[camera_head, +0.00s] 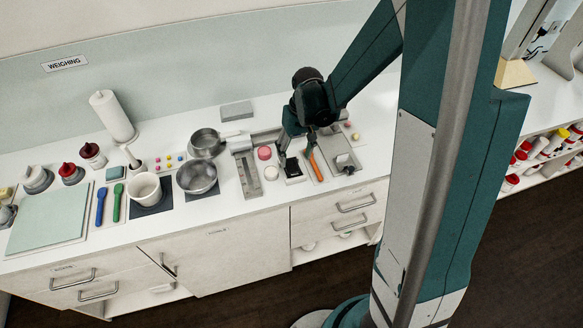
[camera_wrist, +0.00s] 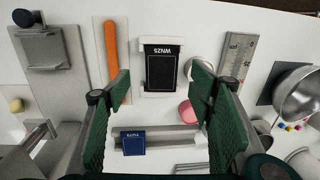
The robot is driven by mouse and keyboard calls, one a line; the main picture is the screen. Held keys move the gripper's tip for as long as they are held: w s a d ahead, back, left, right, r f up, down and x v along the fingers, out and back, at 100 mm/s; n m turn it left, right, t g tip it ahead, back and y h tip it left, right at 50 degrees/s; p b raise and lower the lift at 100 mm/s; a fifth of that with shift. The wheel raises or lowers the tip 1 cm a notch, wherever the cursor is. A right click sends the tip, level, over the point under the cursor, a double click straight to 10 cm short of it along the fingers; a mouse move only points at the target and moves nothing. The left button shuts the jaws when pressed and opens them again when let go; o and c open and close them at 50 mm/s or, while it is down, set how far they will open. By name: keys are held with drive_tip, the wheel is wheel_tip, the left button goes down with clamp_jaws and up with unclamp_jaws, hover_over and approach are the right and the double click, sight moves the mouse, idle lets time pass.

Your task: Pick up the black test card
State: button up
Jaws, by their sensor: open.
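In the head view the card (camera_head: 293,169) is a small dark patch near the counter's front edge. My gripper (camera_wrist: 160,80) is open and empty, its two green fingers spread to the left and right of the card in the picture. In the head view my gripper (camera_head: 297,150) hangs close above and behind the card. I cannot tell the exact height gap.
An orange-handled tool (camera_wrist: 110,50) lies just left of the card. A small white round piece, a pink disc (camera_wrist: 187,112) and a steel scale (camera_wrist: 233,60) are to the right. A metal fixture with a blue block (camera_wrist: 132,144) lies below. Steel bowls (camera_head: 197,177) stand farther left.

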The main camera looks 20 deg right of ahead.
sight(292, 168)
drive_tip(key=shift+f, duration=0.2)
drive_tip(key=shift+f, duration=0.2)
drive_tip(key=shift+a+f, duration=0.25)
drive_tip(key=shift+f, duration=0.95)
drive_tip(key=shift+a+f, duration=0.2)
drive_tip(key=shift+f, duration=1)
drive_tip(key=shift+c, duration=0.5)
drive_tip(key=c, duration=0.9)
